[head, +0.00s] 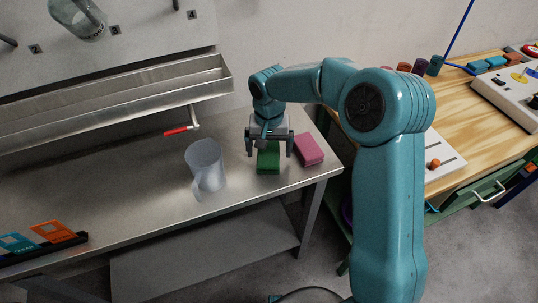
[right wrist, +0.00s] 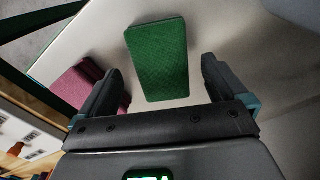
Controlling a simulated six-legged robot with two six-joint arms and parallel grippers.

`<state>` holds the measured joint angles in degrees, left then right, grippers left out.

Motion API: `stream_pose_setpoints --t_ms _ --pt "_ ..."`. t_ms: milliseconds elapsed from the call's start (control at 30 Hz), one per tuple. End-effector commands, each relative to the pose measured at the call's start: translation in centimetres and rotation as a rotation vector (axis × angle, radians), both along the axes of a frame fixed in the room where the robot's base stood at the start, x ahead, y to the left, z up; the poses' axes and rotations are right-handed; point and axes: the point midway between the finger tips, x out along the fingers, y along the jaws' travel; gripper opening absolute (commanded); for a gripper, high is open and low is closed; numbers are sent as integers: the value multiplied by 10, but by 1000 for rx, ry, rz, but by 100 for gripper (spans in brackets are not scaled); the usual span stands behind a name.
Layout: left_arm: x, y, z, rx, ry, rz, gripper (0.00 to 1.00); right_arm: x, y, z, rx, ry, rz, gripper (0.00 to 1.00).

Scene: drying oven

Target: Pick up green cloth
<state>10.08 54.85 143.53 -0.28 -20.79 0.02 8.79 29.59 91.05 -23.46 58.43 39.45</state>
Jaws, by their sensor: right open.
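The green cloth (head: 268,160) is a flat rectangular block lying on the steel table near its right end. In the right wrist view the green cloth (right wrist: 160,60) lies between and ahead of the two dark fingers. My right gripper (head: 268,150) is directly above the cloth, pointing down, with its fingers spread. The open fingers (right wrist: 158,82) show no contact with the cloth, and nothing is held. The gripper hides part of the cloth in the head view. My left gripper is not in view.
A pink cloth (head: 309,149) lies just right of the green one, also seen beside a finger in the wrist view (right wrist: 80,85). A translucent jug (head: 205,165) stands to the left. A red-handled tap (head: 176,131) and metal trough (head: 120,105) are behind.

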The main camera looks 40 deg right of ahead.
Motion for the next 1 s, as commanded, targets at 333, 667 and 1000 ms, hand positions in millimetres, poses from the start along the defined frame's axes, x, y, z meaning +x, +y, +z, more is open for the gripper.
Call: stream_pose_setpoints --t_ms 333,667,1000 --pt "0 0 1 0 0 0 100 1 0 -23 1 -1 0 99" --pt "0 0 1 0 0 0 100 1 0 -23 1 -1 0 38" --pt "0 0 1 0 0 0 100 2 0 -14 0 -3 -1 38"
